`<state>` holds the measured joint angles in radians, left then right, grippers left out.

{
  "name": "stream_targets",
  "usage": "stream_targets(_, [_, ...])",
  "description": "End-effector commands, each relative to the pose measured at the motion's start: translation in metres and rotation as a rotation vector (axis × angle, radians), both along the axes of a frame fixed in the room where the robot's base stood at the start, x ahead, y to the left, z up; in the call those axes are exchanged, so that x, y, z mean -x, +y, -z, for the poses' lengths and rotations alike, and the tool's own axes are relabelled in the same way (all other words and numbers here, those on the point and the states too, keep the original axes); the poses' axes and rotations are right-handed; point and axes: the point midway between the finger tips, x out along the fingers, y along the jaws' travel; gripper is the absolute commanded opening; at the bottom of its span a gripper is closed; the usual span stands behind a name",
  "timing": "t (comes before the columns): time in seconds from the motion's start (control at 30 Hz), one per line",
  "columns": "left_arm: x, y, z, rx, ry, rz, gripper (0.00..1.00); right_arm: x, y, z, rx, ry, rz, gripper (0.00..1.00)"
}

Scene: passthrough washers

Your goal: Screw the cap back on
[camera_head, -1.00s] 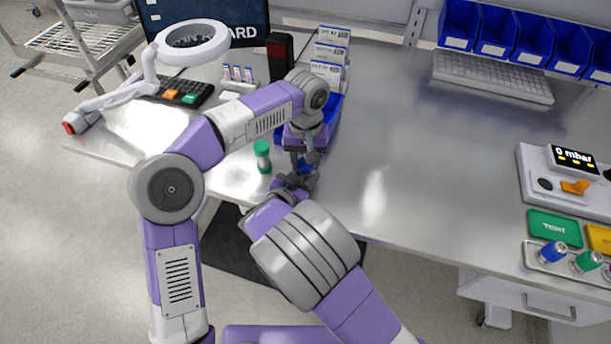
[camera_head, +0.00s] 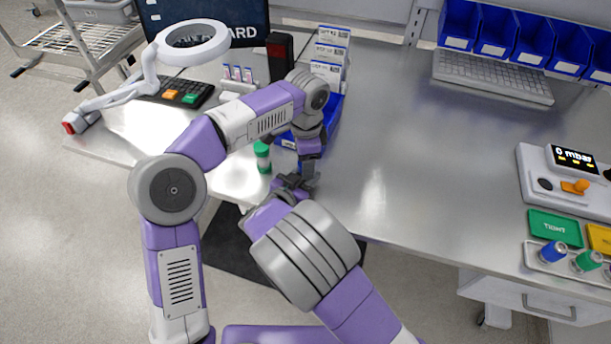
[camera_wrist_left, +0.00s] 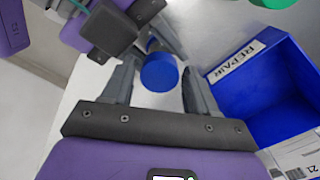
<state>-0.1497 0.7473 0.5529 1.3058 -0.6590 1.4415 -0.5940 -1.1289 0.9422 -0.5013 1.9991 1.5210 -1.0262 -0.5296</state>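A blue cap (camera_wrist_left: 159,72) shows from its top in the left wrist view, with a gap to the finger on each side. My left gripper (camera_wrist_left: 160,88) is open around it. In the head view, my left gripper (camera_head: 308,163) points down just above my right gripper (camera_head: 296,183), near the table's front edge. My right gripper appears shut on the vial under the cap; the vial body is mostly hidden. I cannot tell how far the cap is seated.
A green-capped vial (camera_head: 262,157) stands left of the grippers. A blue REPAIR bin (camera_wrist_left: 250,75) is close beside my left gripper. A ring lamp (camera_head: 160,60) stands at the back left. A tray (camera_head: 545,262) with capped vials is at the right. The table's middle is clear.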

Motion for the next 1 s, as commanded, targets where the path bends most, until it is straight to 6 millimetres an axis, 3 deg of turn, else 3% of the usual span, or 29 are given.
stream_targets(0.1, [0.000,0.000,0.000,0.000,0.000,-0.001,0.74,0.000,0.000,0.000,0.000,-0.001,0.000,0.00])
stream_targets(0.47, [0.000,0.000,-0.007,0.001,-0.002,-0.002,0.74,0.000,0.000,0.000,0.000,-0.001,-0.001,0.00])
stream_targets(0.8, [0.000,-0.002,-0.073,0.003,-0.004,-0.002,0.74,0.000,0.000,0.000,0.000,0.000,-0.001,0.00])
stream_targets(1.0, [0.000,-0.001,-0.103,0.002,-0.002,-0.001,0.74,0.000,0.000,0.000,0.000,-0.001,-0.001,0.00])
